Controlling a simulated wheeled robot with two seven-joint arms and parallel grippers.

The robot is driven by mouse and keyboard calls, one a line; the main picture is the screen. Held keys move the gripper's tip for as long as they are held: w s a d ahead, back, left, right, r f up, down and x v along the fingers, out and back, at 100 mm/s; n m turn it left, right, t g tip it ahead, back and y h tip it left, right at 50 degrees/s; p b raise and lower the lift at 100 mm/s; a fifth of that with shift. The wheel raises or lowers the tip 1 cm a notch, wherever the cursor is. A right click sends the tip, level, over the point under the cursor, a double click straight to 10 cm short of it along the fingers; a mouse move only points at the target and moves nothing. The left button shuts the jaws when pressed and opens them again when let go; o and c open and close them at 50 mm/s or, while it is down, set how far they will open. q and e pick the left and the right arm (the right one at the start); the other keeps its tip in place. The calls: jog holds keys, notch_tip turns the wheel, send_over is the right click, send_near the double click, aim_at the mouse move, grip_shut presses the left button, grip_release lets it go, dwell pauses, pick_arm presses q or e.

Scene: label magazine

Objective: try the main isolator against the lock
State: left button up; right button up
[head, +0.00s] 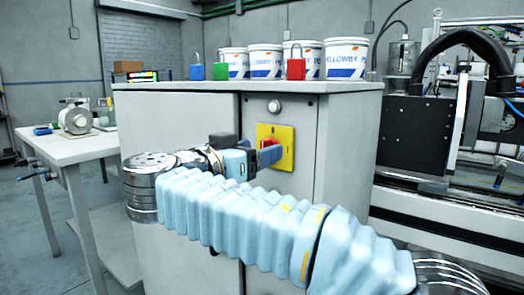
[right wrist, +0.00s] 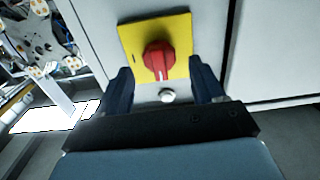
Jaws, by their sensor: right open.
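The main isolator is a red rotary knob (head: 268,143) on a yellow plate (head: 287,137) on the grey cabinet's front. In the right wrist view the red knob (right wrist: 158,59) lies between the fingertips, its white mark towards the round lamp. My right gripper (head: 269,155) is open in front of the plate, with one dark blue finger (right wrist: 121,92) on each side of the knob; I cannot tell whether they touch it. No lock shows on the isolator. Blue (head: 196,68), green (head: 221,68) and red (head: 296,66) padlocks stand on the cabinet top. My left gripper is not in view.
Several white tubs (head: 347,57) stand behind the padlocks on the cabinet top (head: 345,85). The pale round lamp (head: 274,106) sits above the plate. A white workbench (head: 62,150) is at left, and a machine (head: 412,135) stands close on the right.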

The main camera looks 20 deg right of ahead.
jog(key=v, duration=1.1)
jog(key=shift+a+b, duration=0.15)
jog(key=shift+b, duration=0.15)
jog(key=shift+s, duration=0.15)
